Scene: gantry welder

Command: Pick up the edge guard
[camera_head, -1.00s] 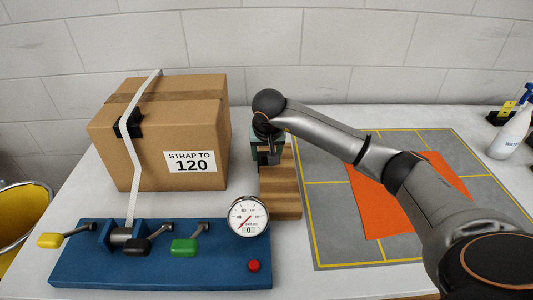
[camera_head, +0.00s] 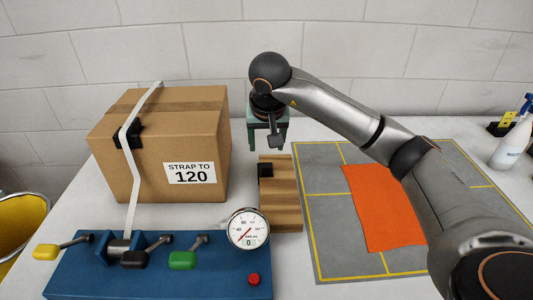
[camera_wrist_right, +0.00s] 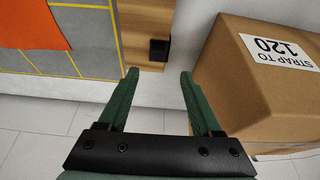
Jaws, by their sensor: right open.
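A small black edge guard (camera_head: 265,170) sits at the left side of a wooden block (camera_head: 283,205) on the table. It also shows in the right wrist view (camera_wrist_right: 159,49), just beyond the space between the fingertips. My right gripper (camera_head: 268,144) is open and empty, above and behind the guard in the head view. Its green fingers (camera_wrist_right: 158,74) are apart, with no contact with the guard visible. Another black guard (camera_head: 128,135) sits under the white strap on the box's edge. My left gripper is not in view.
A cardboard box (camera_head: 205,145) labelled "STRAP TO 120" stands left of the block. A blue strapping unit (camera_head: 150,275) with levers and a gauge (camera_head: 247,229) is in front. An orange cloth (camera_head: 385,215) lies on a grey mat (camera_head: 325,235) at right. A spray bottle (camera_head: 512,145) stands far right.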

